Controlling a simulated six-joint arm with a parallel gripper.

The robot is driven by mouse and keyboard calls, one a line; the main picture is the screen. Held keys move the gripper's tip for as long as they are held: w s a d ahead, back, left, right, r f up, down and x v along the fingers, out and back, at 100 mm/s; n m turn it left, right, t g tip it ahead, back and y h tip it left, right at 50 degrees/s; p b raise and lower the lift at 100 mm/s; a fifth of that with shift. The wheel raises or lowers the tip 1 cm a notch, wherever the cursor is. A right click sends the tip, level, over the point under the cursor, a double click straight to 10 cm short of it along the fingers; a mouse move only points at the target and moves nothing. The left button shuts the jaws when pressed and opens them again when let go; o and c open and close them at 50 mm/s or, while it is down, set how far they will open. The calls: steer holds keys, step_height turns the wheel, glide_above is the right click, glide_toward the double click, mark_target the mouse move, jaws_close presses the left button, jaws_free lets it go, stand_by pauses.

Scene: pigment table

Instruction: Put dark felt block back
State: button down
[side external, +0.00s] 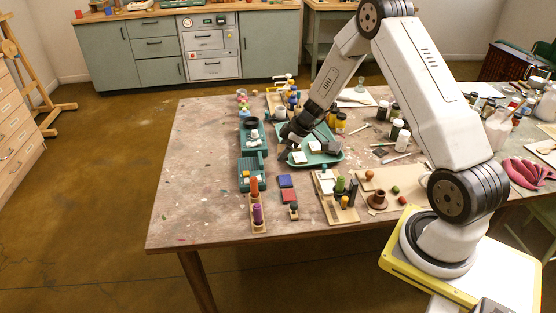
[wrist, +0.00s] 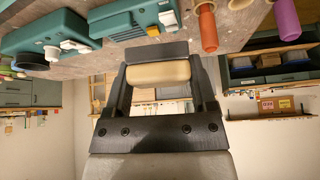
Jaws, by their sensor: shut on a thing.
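My gripper (side external: 286,138) is over the left edge of the green tray (side external: 338,159) in the side view. In the wrist view my gripper (wrist: 158,75) is shut on a block with a dark grey layer and a cream body, which I take as the dark felt block (wrist: 157,51). The block lies crosswise between the fingers. In the side view it is too small and dark to tell apart from the fingers. On the tray are a white-topped block (side external: 299,157), another pale-topped block (side external: 315,146) and a dark-topped block (side external: 332,148).
Teal devices (side external: 250,172) stand left of the tray. An orange peg (side external: 254,186) and a purple peg (side external: 257,212) stand in a wooden holder in front. Jars (side external: 340,122) stand behind right. The table's left side is clear.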

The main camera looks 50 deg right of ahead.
steer(key=s+d+m, duration=0.1)
steer(key=s, duration=0.1)
steer(key=s+d+m+h, duration=0.1)
steer(key=shift+s+d+r+m+t, duration=0.1)
steer(key=shift+s+m+t, duration=0.3)
glide_toward(269, 164)
steer(key=shift+w+a+f, duration=0.3)
steer(key=shift+w+a, duration=0.2)
steer(key=shift+w+a+f, duration=0.25)
steer(key=shift+w+a, duration=0.25)
steer(key=shift+a, duration=0.05)
steer(key=shift+w+d+f, duration=0.15)
steer(key=shift+w+f, duration=0.3)
steer(key=shift+f, duration=0.05)
steer(key=shift+w+d+f, duration=0.1)
steer(key=shift+w+f, duration=0.05)
steer(key=shift+f, duration=1.6)
